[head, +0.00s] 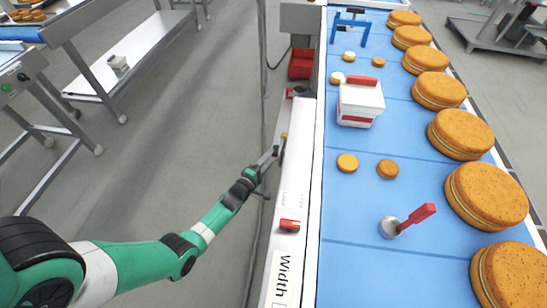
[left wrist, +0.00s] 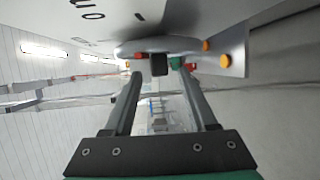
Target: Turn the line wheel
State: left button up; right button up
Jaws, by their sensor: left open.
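My left gripper (head: 275,153) reaches to the white side rail of the conveyor in the head view. In the left wrist view, its two fingers (left wrist: 161,72) are apart with a gap between them. A grey rounded piece with a dark block (left wrist: 159,64) at its middle lies just beyond the fingertips; it may be the line wheel, but I cannot tell for sure. I cannot tell whether the fingers touch it. No wheel shows clearly in the head view. My right gripper is in neither view.
The blue belt (head: 350,210) bears several large filled rounds (head: 486,195), a white box (head: 360,102) and a red-handled tool (head: 408,219). Grey floor (head: 180,130) is open left of the rail.

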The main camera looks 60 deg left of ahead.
aim_at(273, 155)
pick_arm(q)
jog(key=b+x, duration=0.1)
jog(key=x, duration=0.2)
jog(key=shift+s+f, duration=0.1)
jog(key=shift+f, duration=0.1)
jog(key=shift+w+a+r, duration=0.1)
jog(key=shift+w+a, duration=0.15)
jog(key=shift+w, duration=0.1)
grip_shut()
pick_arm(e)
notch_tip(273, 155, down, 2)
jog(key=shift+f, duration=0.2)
pick_arm(q)
jog(key=t+b, duration=0.1)
jog(key=b, duration=0.3)
jog(key=shift+f+m+y, duration=0.3)
jog(key=shift+f, duration=0.1)
jog(key=shift+r, duration=0.35)
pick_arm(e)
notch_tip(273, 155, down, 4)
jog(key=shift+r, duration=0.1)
